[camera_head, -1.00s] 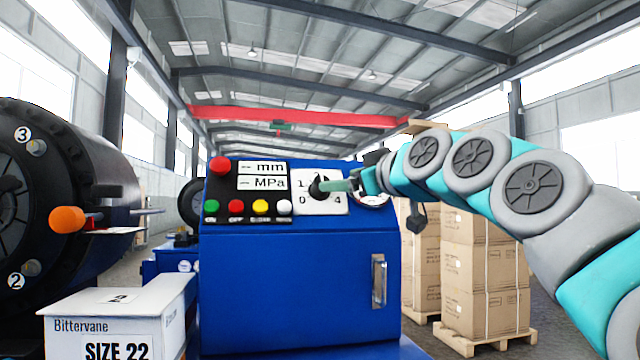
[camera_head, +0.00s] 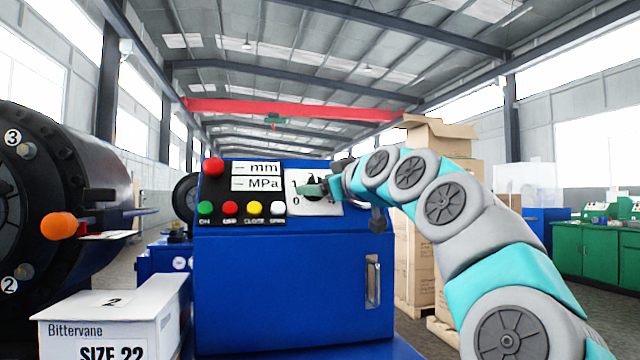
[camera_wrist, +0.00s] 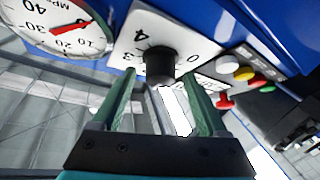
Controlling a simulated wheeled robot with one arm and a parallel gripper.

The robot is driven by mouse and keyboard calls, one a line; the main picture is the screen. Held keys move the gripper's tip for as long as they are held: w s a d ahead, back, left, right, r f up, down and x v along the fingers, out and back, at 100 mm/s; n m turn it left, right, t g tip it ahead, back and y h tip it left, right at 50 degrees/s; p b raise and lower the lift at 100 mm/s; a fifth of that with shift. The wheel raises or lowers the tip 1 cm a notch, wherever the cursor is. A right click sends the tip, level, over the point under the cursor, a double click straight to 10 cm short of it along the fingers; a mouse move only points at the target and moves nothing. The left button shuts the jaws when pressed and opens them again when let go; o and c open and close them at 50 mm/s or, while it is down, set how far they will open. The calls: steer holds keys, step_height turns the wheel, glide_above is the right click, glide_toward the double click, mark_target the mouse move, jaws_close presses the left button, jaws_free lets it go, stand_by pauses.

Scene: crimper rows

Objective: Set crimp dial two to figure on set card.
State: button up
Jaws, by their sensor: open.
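The crimp dial is a black knob (camera_wrist: 160,66) on a white plate (camera_wrist: 128,48) marked with figures; 4, 3 and 0 show in the wrist view. No pointer mark is clear there. In the head view the dial plate (camera_head: 324,208) sits on the blue console, with 0 and 1 at its left, and my gripper hides part of it. My gripper (camera_wrist: 160,76) is open, its green fingers either side of the knob's near end; contact cannot be told. In the head view my gripper (camera_head: 312,190) is in front of the dial. A small card (camera_head: 115,301) bearing a dark figure, seemingly 2, lies on the white box.
A gauge (camera_wrist: 60,27) with a red needle is beside the dial. Coloured buttons (camera_head: 243,208) and a red knob (camera_head: 213,167) are on the console (camera_head: 290,280). The white box (camera_head: 90,328) stands front left, near a large black machine (camera_head: 100,190) with an orange-ended lever. Cartons are behind my arm.

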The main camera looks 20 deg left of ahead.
jaws_close()
stand_by(0.5)
steer(key=shift+f+m, duration=0.15)
steer(key=shift+m, duration=0.15)
